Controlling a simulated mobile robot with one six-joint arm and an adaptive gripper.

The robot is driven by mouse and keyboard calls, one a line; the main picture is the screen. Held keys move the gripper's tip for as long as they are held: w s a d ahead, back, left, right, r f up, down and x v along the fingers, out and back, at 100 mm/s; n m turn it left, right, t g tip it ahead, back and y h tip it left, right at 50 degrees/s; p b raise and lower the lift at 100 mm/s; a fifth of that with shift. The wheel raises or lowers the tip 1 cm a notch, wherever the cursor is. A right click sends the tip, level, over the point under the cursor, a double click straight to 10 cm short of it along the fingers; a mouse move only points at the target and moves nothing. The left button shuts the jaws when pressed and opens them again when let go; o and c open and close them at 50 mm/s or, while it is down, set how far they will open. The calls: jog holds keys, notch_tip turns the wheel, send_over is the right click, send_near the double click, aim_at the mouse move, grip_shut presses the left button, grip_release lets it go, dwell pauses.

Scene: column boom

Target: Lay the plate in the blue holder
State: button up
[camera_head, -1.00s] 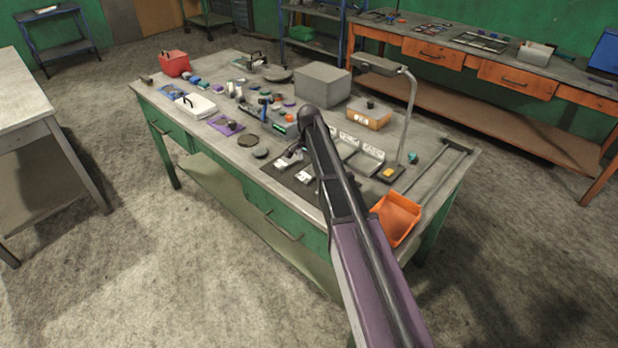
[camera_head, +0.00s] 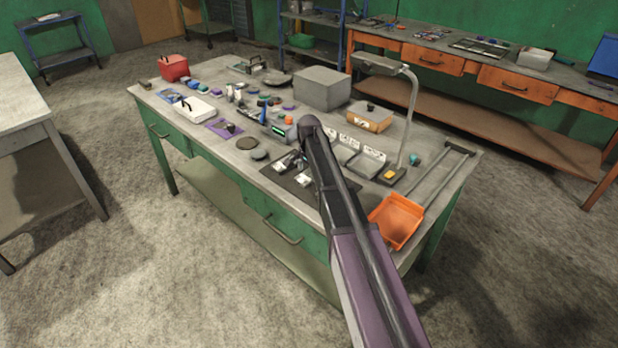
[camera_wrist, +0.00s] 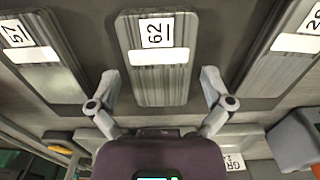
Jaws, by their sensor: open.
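In the wrist view my gripper (camera_wrist: 160,82) is open and empty, its two fingers spread to either side. A grey, streaked plate (camera_wrist: 158,88) tagged 62, with a white bar, shows between the fingertips. I cannot tell how far below them it is. A similar plate tagged 57 (camera_wrist: 57,82) is to its left, and another tagged panel (camera_wrist: 290,60), cut by the edge, is to its right. In the head view my gripper is mostly hidden behind my arm, over the green workbench (camera_head: 215,135). I cannot tell which thing is the blue holder; a small flat blue item (camera_head: 172,95) lies far left.
An orange tray (camera_head: 398,222) sits at the near right corner, with a lamp (camera_head: 413,105) behind it. A grey box (camera_head: 322,88) and an orange-brown box (camera_head: 370,117) stand at the back. Small parts crowd the left half. A dark mat (camera_head: 290,172) lies near the front edge.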

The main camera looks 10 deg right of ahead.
aim_at(309, 175)
jog(key=shift+c, duration=0.2)
jog(key=c, duration=1.1)
jog(key=shift+r, duration=0.15)
notch_tip(309, 175, up, 3)
jog(key=p, duration=0.3)
jog(key=shift+r+p, duration=0.1)
jog(key=shift+p, duration=0.2)
jog(key=s, duration=0.5)
jog(key=s+r+p, duration=0.1)
jog(key=s, duration=1)
jog(key=shift+a+r, duration=0.15)
jog(key=shift+r, duration=0.1)
